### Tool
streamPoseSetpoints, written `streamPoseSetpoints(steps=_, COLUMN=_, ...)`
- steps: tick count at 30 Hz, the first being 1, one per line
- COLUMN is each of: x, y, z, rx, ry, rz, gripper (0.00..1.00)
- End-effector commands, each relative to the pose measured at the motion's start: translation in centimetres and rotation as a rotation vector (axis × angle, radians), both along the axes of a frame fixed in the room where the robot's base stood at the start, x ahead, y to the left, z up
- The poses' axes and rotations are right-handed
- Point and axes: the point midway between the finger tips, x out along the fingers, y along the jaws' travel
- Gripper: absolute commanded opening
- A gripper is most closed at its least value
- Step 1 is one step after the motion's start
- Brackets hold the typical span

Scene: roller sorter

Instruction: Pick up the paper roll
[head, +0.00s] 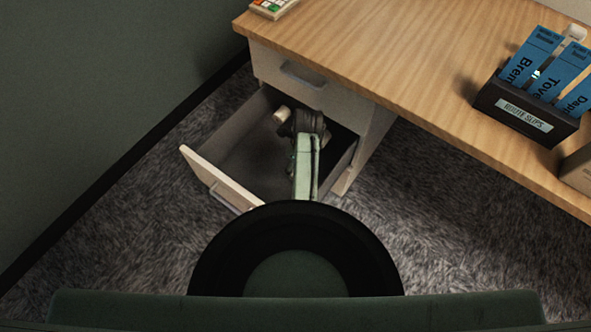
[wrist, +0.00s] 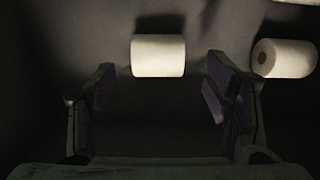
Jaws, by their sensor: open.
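In the wrist view a white paper roll (wrist: 158,56) lies on its side on the dark drawer floor, ahead of my gripper (wrist: 158,92) and roughly centred between its fingers. The fingers are spread wide and nothing is between them. A second white roll (wrist: 286,58) lies at the right, outside the right finger, with its brownish core end showing. In the head view my gripper is down in the open drawer (head: 228,186), and one pale roll (head: 281,116) shows just left of it. I cannot tell which of the two it is; the other is hidden there.
The drawer walls stand close around my gripper. The wooden desk top (head: 400,50) overhangs at the back and right. On it are a black box (head: 500,110) of blue slips and a calculator-like device (head: 270,7). A dark wall (head: 90,90) is at the left.

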Motion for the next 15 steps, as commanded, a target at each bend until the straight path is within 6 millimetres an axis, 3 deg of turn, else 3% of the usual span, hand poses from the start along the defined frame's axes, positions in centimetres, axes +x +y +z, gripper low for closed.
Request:
streamPoseSetpoints(steps=7, x=0.1, y=0.6, z=-3.6, rx=0.000, ry=0.004, rz=-0.001, gripper=0.71)
streamPoseSetpoints(steps=15, x=0.2, y=0.7, z=-4.5, rx=0.000, ry=0.000, rz=0.000, gripper=0.71)
